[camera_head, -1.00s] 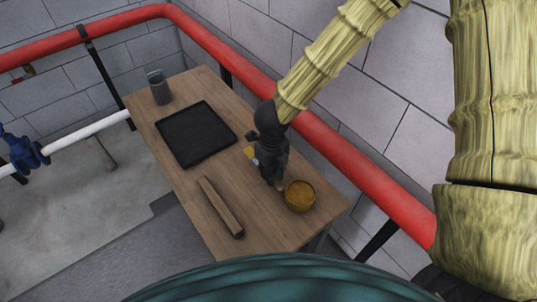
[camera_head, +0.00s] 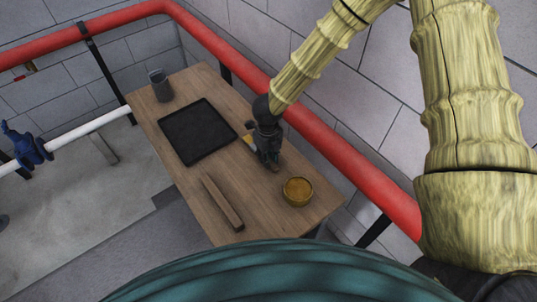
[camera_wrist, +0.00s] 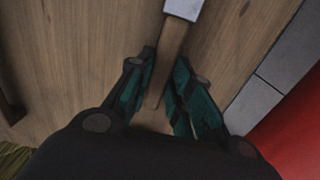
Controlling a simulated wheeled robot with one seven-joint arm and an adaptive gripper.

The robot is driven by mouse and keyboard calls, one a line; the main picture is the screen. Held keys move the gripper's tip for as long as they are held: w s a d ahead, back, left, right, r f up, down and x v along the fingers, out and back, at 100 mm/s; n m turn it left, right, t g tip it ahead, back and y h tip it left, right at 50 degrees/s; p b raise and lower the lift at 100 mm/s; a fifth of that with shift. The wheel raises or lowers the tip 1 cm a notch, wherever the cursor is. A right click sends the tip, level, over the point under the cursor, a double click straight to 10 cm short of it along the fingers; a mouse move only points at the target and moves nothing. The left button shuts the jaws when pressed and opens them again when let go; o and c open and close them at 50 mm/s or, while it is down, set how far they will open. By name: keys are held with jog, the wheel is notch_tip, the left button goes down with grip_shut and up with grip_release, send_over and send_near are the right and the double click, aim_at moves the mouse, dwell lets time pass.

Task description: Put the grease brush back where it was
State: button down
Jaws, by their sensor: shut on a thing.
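The grease brush shows in the wrist view as a wooden handle (camera_wrist: 171,45) with a pale metal ferrule (camera_wrist: 183,8) at the top edge; its bristles are out of that view. My gripper (camera_wrist: 164,77) is shut on the handle, one dark-teal finger on each side. In the head view my gripper (camera_head: 270,160) is low over the wooden table, between the black tray (camera_head: 197,132) and the round tin of yellow-brown grease (camera_head: 297,191). A small yellow and pale piece of the brush (camera_head: 249,140) shows beside it. I cannot tell whether the brush touches the table.
A wooden bar (camera_head: 222,203) lies on the near part of the table (camera_head: 185,185). A dark grey cup (camera_head: 160,86) stands at the far left corner. A red pipe (camera_head: 330,150) runs along the wall behind the table, close to my arm.

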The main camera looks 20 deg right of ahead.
jog(key=shift+f, duration=0.15)
jog(key=c, duration=1.3)
grip_release()
jog(key=shift+r, duration=0.2)
notch_tip(320, 180, up, 12)
jog(key=shift+f+b, duration=0.1)
jog(key=shift+b, duration=1)
